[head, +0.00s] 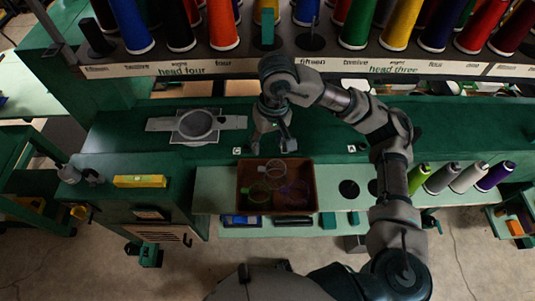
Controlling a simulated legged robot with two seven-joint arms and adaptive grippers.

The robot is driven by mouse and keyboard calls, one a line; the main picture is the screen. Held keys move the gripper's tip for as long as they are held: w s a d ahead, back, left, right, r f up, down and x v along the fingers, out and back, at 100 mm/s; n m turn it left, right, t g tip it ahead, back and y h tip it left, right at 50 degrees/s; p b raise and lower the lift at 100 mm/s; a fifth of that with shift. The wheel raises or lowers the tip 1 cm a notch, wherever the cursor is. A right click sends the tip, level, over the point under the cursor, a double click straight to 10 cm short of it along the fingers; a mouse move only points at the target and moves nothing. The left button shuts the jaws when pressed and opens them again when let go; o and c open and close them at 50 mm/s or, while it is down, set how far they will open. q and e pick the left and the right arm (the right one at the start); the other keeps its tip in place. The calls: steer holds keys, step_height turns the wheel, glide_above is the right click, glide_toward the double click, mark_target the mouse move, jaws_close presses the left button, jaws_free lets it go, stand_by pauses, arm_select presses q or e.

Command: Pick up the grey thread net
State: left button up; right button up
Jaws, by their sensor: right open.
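A brown tray (241,197) sits on the pale green shelf in front of the machine. Several mesh ring-like nets lie in it. The pale grey one, the grey thread net (277,172), is at the back of the tray. A green net (259,192) is at the front left and a purple net (294,192) at the front right. My right gripper (272,147) points down just behind the tray's back edge. Its fingers are spread, with nothing seen between them. It looks apart from the grey net. My left gripper is not in view.
Large thread cones, such as a red one (222,24), line the rack above. A grey round hoop frame (197,125) lies left on the green bed. Small cones (441,177) stand on the shelf at right. A yellow block (140,181) lies left.

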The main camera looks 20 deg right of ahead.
steer(key=f, duration=0.5)
steer(key=f+p, duration=0.1)
steer(key=f, duration=0.5)
steer(key=w+a+f, duration=0.1)
steer(key=f, duration=0.5)
steer(key=shift+w+a+f+p, duration=0.1)
steer(key=shift+f+p, duration=0.1)
steer(key=shift+p, duration=0.15)
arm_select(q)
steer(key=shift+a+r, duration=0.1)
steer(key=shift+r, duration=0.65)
arm_select(e)
steer(key=shift+c, duration=0.3)
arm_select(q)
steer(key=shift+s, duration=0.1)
arm_select(e)
steer(key=c, duration=0.8)
